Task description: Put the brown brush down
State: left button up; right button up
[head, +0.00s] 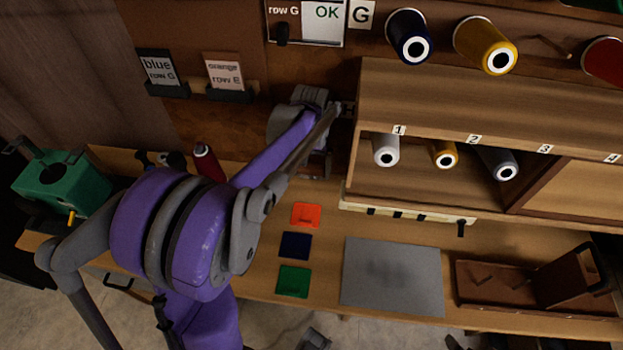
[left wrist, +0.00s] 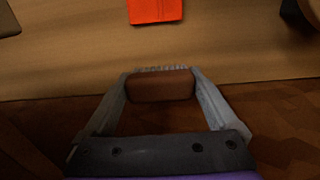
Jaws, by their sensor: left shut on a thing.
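My left gripper (head: 318,164) is at the back of the workbench, just left of the shelf unit, partly hidden by my arm in the head view. In the left wrist view my left gripper (left wrist: 160,88) is shut on the brown brush (left wrist: 160,86), one finger at each end. A strip of pale bristles shows along the brush's far edge. The brush cannot be made out in the head view. Whether it touches the bench top (left wrist: 70,60) is not clear.
Orange (head: 306,214), navy (head: 295,246) and green (head: 293,281) squares lie in front, beside a grey mat (head: 392,276). The shelf (head: 352,165) holds several spools. A brown tray (head: 500,287) is at right.

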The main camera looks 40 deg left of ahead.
aim_at(311, 187)
pick_arm(q)
jog(key=shift+s+f, duration=0.1)
jog(key=shift+f, duration=0.6)
jog(key=shift+w+f, duration=0.2)
jog(key=shift+f, duration=1.65)
